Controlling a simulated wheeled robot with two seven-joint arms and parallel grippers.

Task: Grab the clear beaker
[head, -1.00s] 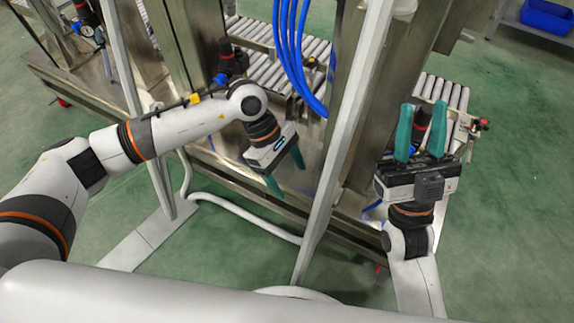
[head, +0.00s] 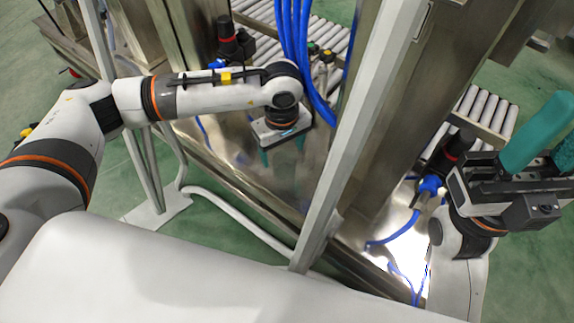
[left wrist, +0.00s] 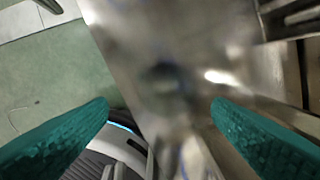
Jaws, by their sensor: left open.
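I cannot make out a clear beaker in either view. My left gripper (head: 282,153) points down over a shiny steel surface (head: 245,175), its two teal fingers apart with nothing seen between them. In the left wrist view the left gripper (left wrist: 160,106) is open, and between its fingers there is blurred, reflective steel with a dark smudge that looks like a reflection. My right gripper (head: 562,122) is at the right edge of the head view, its teal fingers apart and partly cut off by the frame, with no object seen in it.
A pale upright post (head: 362,130) stands to the right of my left gripper. Blue hoses (head: 300,60) hang behind it. Roller conveyors (head: 485,110) lie at the back and right. A black and red fitting with a blue hose (head: 432,186) is beside my right arm. Green floor is open at left.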

